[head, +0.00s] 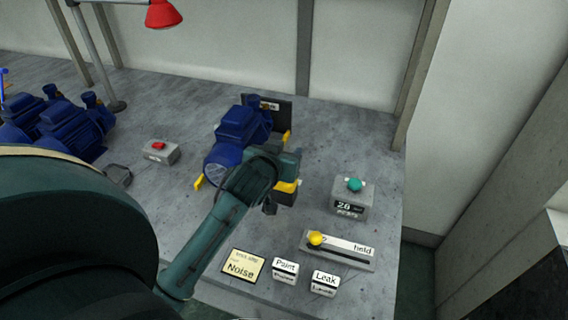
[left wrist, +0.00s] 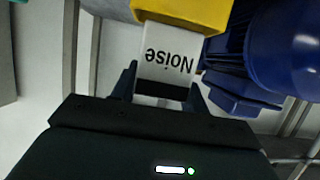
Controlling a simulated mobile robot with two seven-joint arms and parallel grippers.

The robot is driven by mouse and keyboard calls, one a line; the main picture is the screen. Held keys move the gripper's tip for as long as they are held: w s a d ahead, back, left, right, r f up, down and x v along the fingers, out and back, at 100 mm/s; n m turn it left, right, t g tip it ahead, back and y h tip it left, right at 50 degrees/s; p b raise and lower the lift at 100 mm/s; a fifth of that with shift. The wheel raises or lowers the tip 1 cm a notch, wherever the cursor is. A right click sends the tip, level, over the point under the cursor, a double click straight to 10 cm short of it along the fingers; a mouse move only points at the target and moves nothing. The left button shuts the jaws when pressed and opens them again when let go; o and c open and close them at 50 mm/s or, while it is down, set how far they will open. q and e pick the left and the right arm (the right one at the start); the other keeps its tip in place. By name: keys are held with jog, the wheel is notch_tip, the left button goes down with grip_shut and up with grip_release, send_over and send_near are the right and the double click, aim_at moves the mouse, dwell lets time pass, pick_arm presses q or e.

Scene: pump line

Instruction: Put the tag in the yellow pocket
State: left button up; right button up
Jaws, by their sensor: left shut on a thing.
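My left gripper (left wrist: 162,88) is shut on a white tag (left wrist: 166,58) that reads "Noise", upside down in the left wrist view. The tag's far edge meets the yellow pocket (left wrist: 190,12); whether it is inside or just against it, I cannot tell. In the head view a yellow part (head: 286,187), apparently the pocket, shows beside my left wrist, at the near right of the blue pump (head: 236,135). The tag and fingertips are hidden or unclear there. The pump also shows in the left wrist view (left wrist: 285,45). My right gripper is not in view.
Paint (head: 286,268) and Leak (head: 325,282) blocks and a yellow Noise card (head: 243,266) lie at the bench front. A "hold" slider (head: 345,258) and a teal-button box (head: 352,200) stand right. A red-button box (head: 160,153) and more blue pumps (head: 75,125) are left.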

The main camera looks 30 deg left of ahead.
pick_arm(q)
notch_tip(320, 180, down, 4)
jog(key=shift+r, duration=0.25)
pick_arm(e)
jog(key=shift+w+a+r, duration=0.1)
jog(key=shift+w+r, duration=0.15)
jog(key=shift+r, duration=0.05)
pick_arm(q)
jog(key=shift+f, duration=0.1)
jog(key=o, duration=1)
jog(key=shift+c, duration=0.2)
jog(key=shift+s+r, duration=0.1)
jog(key=shift+r, duration=0.1)
jog(key=v, duration=1.1)
jog(key=shift+s+r, duration=0.2)
jog(key=shift+s, duration=0.1)
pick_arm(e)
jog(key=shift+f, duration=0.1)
